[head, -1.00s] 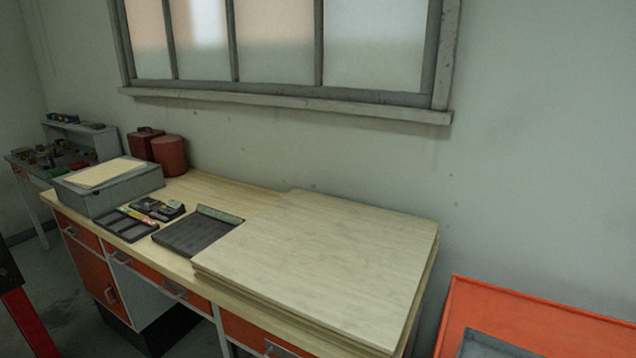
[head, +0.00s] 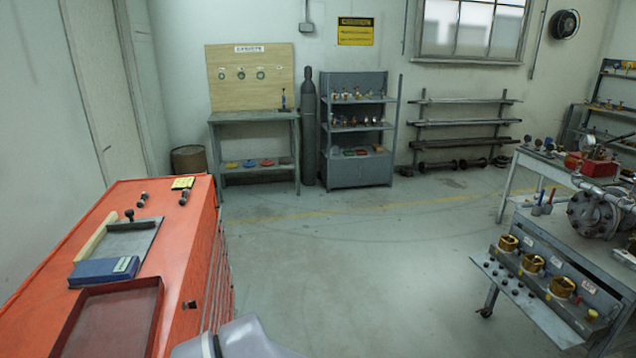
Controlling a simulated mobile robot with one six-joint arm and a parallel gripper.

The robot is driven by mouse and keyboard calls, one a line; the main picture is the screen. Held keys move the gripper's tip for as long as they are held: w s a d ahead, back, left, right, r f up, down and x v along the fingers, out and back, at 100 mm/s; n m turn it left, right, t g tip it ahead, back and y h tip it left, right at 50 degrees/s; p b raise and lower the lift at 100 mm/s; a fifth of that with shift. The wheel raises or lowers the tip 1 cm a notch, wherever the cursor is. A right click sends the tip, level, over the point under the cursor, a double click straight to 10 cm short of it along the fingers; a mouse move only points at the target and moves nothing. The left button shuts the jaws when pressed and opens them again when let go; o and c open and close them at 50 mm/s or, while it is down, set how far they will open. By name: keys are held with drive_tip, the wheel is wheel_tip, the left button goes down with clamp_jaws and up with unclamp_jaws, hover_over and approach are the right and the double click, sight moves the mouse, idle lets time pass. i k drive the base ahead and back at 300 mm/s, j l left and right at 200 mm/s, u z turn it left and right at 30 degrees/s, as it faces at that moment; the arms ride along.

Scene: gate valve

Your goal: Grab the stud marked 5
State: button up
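No stud with a readable 5 shows in the head view. Several small dark pieces, too small to identify, lie on the sloped grey shelf (head: 548,318) along the front of the cart at the right. A few dark knob-like or bolt-like pieces (head: 143,197) lie on top of the orange cabinet (head: 180,235) at the left; I see no number on them. My gripper is not in view. A smooth pale grey part at the bottom edge looks like mine.
The cart (head: 565,240) carries a grey flanged valve body (head: 592,213) and brass fittings (head: 533,263). A blue box (head: 104,271) and an empty tray (head: 110,322) sit on the cabinet. Shelves (head: 357,130) and a workbench stand at the back. Open floor (head: 350,260) lies between cabinet and cart.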

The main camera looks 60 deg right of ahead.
sight(182, 201)
drive_tip(key=z, duration=0.85)
drive_tip(key=i+l+u, duration=0.2)
drive_tip(key=i, duration=0.25)
drive_tip(key=i+l+u, duration=0.2)
drive_tip(key=i+l, duration=0.25)
drive_tip(key=i+l+u, duration=0.2)
drive_tip(key=i+l, duration=0.2)
drive_tip(key=i+l+u, duration=0.15)
drive_tip(key=i+l, duration=0.25)
drive_tip(key=i+l+u, duration=0.2)
drive_tip(key=i+l, duration=0.15)
drive_tip(key=l, duration=0.25)
drive_tip(key=i+l+u, duration=0.2)
drive_tip(key=l, duration=0.35)
drive_tip(key=i, duration=0.1)
